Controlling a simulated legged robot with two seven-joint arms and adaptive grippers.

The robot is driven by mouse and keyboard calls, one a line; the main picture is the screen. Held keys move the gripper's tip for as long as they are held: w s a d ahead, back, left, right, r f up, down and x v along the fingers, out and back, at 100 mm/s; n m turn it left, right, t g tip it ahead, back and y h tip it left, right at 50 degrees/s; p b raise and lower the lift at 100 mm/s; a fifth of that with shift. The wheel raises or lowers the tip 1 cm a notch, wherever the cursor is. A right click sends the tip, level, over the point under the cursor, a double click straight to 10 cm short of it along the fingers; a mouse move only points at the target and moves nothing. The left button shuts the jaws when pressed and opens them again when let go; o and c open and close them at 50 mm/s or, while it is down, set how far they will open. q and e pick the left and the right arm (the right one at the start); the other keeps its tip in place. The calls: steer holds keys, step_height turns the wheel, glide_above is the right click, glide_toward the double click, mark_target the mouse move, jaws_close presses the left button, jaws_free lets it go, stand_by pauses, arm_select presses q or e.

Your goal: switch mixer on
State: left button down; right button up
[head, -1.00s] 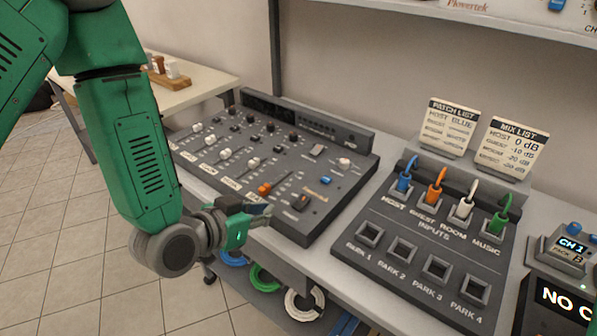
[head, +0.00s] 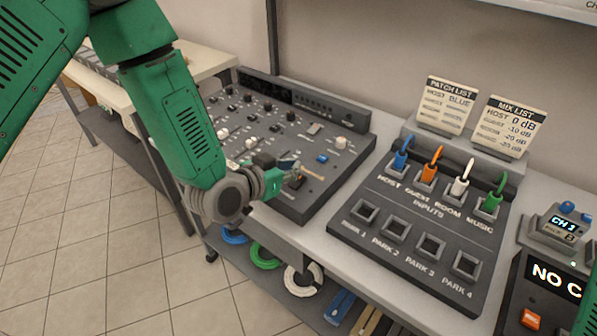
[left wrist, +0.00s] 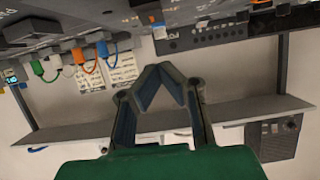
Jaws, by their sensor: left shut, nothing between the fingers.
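The mixer (head: 345,170) is a dark grey sloped console with knobs, faders, a blue button (head: 322,158) and a white knob (head: 341,143). A dark rocker-like switch (head: 297,182) sits near its front right corner. My left gripper (head: 287,171) is over this front right part, its fingertips close to the switch and partly covering the faders. I cannot tell whether they touch it. In the left wrist view the fingers (left wrist: 160,72) are shut with nothing between them, and the mixer (left wrist: 225,35) shows upside down at the upper right. My right gripper is not visible.
Right of the mixer is a patch panel (head: 345,237) with blue, orange, white and green plugs. Two cards, the patch list (head: 444,105) and the mix list (head: 509,127), stand behind it. A display box (head: 550,280) is at the right.

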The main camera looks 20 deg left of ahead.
mark_target(291, 182)
arm_select(q)
steer(key=w+f, duration=0.2)
steer(key=f, duration=0.1)
steer(key=shift+f, duration=0.15)
steer(key=shift+w+a+f, duration=0.2)
steer(key=shift+a+f, duration=0.2)
steer(key=shift+f, duration=0.1)
steer(key=shift+d+r, duration=0.1)
steer(key=shift+d, duration=0.4)
steer(key=shift+w+d+g+p, duration=0.15)
steer(key=shift+d+g+p, duration=0.1)
steer(key=shift+g+p, duration=0.05)
steer(key=shift+a, duration=0.4)
steer(key=shift+s+a+f, duration=0.2)
steer(key=shift+s+a, duration=0.05)
steer(key=shift+s, duration=0.45)
steer(key=shift+s+d, duration=0.1)
steer(key=shift+d, duration=0.05)
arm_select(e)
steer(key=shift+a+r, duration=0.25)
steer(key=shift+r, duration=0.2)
